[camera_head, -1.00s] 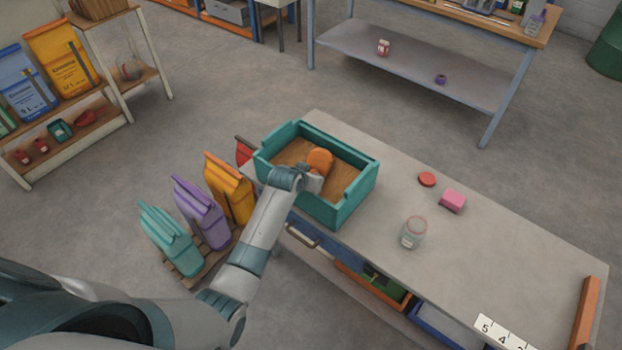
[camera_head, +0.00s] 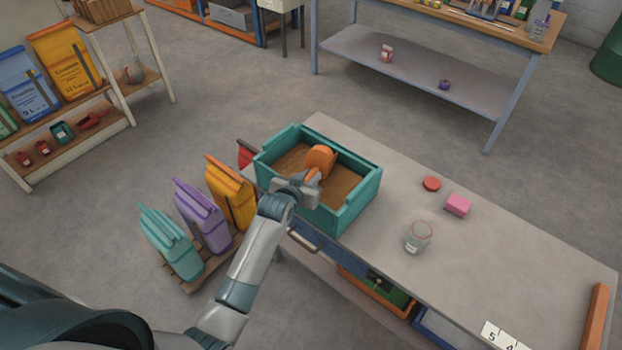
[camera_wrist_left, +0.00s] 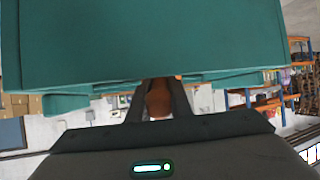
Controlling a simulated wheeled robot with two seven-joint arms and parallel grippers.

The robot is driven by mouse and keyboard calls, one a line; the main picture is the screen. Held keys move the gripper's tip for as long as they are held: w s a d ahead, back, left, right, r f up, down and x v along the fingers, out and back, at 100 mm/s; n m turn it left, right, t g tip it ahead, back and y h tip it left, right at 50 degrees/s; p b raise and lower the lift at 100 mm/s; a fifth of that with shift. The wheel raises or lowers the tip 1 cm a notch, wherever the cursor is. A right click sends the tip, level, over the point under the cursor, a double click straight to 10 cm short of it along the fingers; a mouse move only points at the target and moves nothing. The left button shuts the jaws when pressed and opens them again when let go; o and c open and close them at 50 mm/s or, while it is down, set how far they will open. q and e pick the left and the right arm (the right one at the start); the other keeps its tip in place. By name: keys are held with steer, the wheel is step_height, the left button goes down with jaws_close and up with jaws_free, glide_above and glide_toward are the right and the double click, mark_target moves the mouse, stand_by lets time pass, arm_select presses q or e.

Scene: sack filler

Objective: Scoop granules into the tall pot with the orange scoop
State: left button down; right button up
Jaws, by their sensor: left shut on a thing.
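The orange scoop (camera_head: 320,157) is over the teal crate (camera_head: 350,211), which holds brown granules (camera_head: 345,181). My left gripper (camera_head: 309,186) is shut on the scoop's handle at the crate's near side. In the left wrist view the handle (camera_wrist_left: 159,99) sits between the two dark fingers, and the crate wall (camera_wrist_left: 150,45) fills the upper part. I cannot tell how much the scoop holds. A clear jar (camera_head: 418,237), probably the tall pot, stands upright on the bench to the right, apart from the crate. My right gripper is not in view.
A red lid (camera_head: 431,184) and a pink block (camera_head: 457,205) lie on the bench (camera_head: 490,260) behind the jar. An orange bar (camera_head: 593,316) lies at the right end. Colored sacks (camera_head: 203,216) stand on a pallet left of the bench. The bench between crate and jar is clear.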

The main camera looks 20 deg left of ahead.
arm_select(q)
steer(key=shift+t, duration=0.5)
steer(key=shift+s+r+p, duration=0.2)
steer(key=shift+r+p, duration=0.55)
steer(key=shift+r, duration=0.55)
steer(key=shift+s+r+p, duration=0.2)
steer(key=shift+r+p, duration=0.55)
steer(key=shift+r, duration=0.9)
steer(key=shift+s+r, duration=0.1)
steer(key=shift+s, duration=0.05)
